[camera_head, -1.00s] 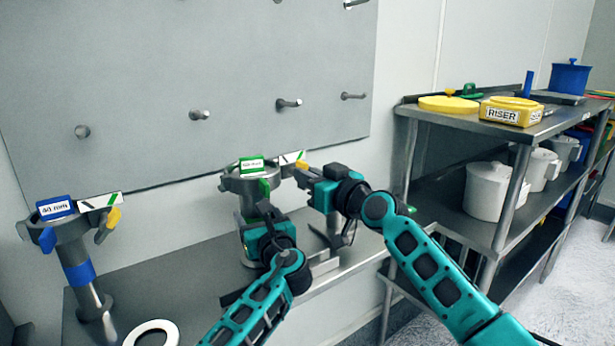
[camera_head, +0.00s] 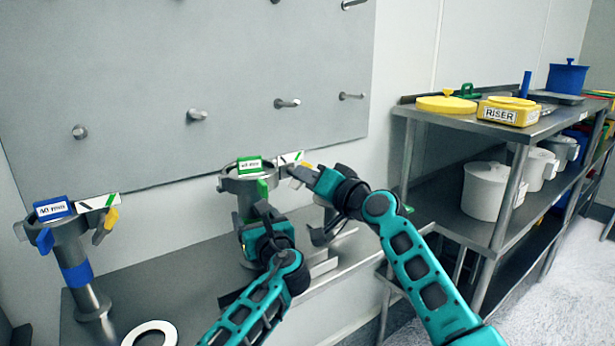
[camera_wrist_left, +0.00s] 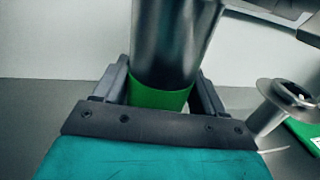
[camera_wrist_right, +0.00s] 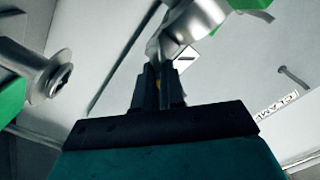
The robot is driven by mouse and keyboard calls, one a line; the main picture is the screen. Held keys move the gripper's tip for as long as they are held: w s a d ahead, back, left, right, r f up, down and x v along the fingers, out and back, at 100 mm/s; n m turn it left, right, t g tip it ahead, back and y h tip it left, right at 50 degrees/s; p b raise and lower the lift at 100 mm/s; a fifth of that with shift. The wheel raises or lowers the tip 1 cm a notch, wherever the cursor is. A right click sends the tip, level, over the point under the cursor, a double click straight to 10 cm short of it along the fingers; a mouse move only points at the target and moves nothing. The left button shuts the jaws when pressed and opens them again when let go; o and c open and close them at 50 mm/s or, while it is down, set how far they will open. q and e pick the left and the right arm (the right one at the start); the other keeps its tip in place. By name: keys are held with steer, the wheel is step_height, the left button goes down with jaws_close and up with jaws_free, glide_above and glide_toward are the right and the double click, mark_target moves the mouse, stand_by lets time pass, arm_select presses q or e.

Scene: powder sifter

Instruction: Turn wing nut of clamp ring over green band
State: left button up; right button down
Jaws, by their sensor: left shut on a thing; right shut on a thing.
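The clamp ring (camera_head: 235,186) with the green label sits on an upright metal post at the middle of the bench. The green band (camera_wrist_left: 160,96) is on the post, between the fingers of my left gripper (camera_wrist_left: 160,88), which is shut around the post below the ring. My right gripper (camera_wrist_right: 165,75) is shut on the wing nut at the ring's right side. Only a little yellow of the wing nut (camera_wrist_right: 183,84) shows between the fingers in the right wrist view; the fingers hide most of it. A white plate with a green stripe (camera_head: 291,157) stands beside it.
A second post with a blue band (camera_head: 78,273), blue label and yellow wing nut (camera_head: 106,222) stands at left. A white ring (camera_head: 150,334) lies on the bench front. Pegs stick out of the wall panel (camera_head: 230,70). A shelf (camera_head: 450,120) with pots is at right.

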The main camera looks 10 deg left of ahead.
stand_by(0.3)
steer(key=c, duration=1.2)
jaws_free()
steer(key=v, duration=1.2)
arm_select(q)
steer(key=o, duration=1.8)
